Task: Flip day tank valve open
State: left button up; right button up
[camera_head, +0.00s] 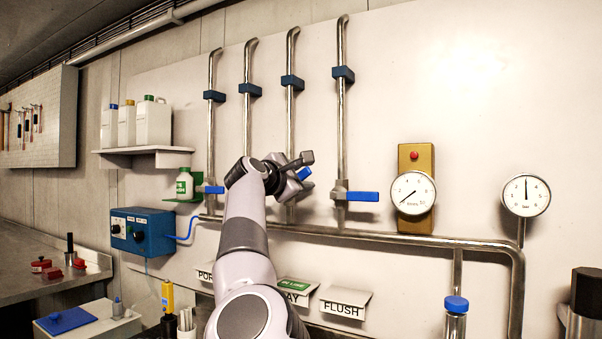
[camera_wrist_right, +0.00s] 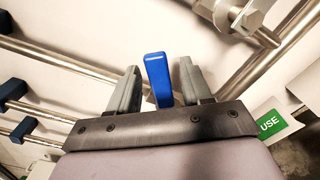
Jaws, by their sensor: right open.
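My right gripper (camera_head: 300,168) is in front of the third pipe from the left, with its jaws open. In the right wrist view, a blue valve lever (camera_wrist_right: 157,80) stands between the two fingers of the gripper (camera_wrist_right: 160,68), with a small gap on each side. In the head view, a small part of this blue lever (camera_head: 304,174) shows beside the fingers; the gripper hides the rest and the valve body. Below it hangs a sign (camera_head: 296,298) whose visible letters end in "AY", with a green tag on top. My left gripper is not in view.
Another valve with a blue lever (camera_head: 363,196) lying horizontal sits to the right, above the FLUSH sign (camera_head: 343,302). A further blue lever (camera_head: 213,190) is at the left, beside a green-labelled bottle (camera_head: 185,184). A horizontal pipe (camera_head: 400,237) runs below the valves.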

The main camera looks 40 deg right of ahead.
jog(key=shift+w+d, duration=0.1)
jog(key=shift+d, duration=0.3)
grip_shut()
